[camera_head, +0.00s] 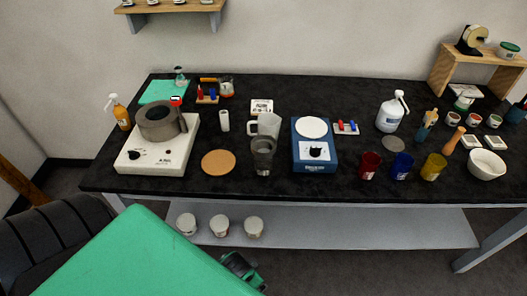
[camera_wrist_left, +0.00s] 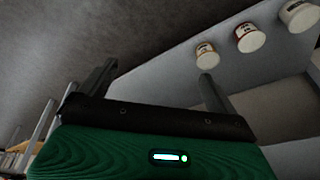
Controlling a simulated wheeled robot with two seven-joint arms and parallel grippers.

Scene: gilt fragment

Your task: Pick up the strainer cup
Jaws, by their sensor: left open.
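A dark grey, see-through metal-looking cup (camera_head: 263,155) stands upright near the front edge of the black table; it seems to be the strainer cup, though its mesh is too small to make out. The strainer cup is not in that view. My right gripper is not in view.
A cork mat (camera_head: 218,162) and a white hotplate with a grey pot (camera_head: 156,122) are left of the cup. A blue scale (camera_head: 314,159) is close on its right. Red, blue and yellow cups stand farther right. Several white tubs sit on the lower shelf (camera_head: 340,226).

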